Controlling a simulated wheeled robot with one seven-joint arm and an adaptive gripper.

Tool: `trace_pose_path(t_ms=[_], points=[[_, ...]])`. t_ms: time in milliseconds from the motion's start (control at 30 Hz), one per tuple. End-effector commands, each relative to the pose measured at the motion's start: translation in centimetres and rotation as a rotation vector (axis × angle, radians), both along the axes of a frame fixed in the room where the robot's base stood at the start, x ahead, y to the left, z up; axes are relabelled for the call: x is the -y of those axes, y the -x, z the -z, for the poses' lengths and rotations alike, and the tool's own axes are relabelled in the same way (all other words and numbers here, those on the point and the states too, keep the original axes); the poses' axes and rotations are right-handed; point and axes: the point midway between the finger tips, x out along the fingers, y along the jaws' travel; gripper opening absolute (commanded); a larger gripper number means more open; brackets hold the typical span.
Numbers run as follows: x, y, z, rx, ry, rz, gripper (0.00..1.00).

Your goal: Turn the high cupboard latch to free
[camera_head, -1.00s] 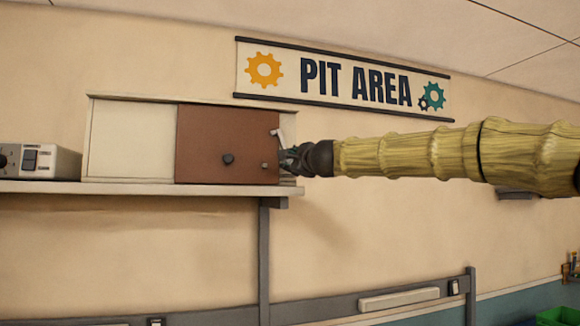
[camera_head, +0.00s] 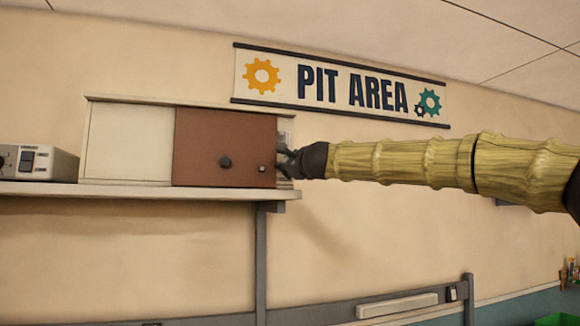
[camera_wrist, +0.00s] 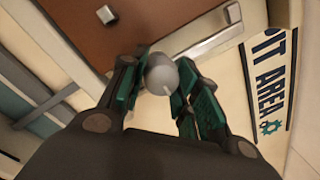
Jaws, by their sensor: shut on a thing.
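The cupboard's brown door (camera_head: 222,148) is closed beside a cream panel (camera_head: 128,142). My gripper (camera_wrist: 158,70) is shut on the latch hub, with a green-padded finger on each side. In the head view my gripper (camera_head: 288,161) is at the cupboard's right end. There the latch is mostly hidden, with only a faint pale part above the fingers.
The cupboard stands on a shelf (camera_head: 150,193) with a grey device (camera_head: 38,162) at left. The PIT AREA sign (camera_head: 340,85) hangs above my arm.

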Motion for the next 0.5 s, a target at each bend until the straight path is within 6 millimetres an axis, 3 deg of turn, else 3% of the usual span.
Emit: trace_pose_path(t_ms=[167,200,300,500], points=[[0.02,-0.09,0.24,-0.003,0.000,0.001,0.00],[0.03,-0.09,0.24,-0.003,0.000,0.001,0.39],[0.03,-0.08,0.20,-0.002,0.001,0.001,0.55],[0.03,-0.04,0.10,-0.001,0.000,0.001,0.55]])
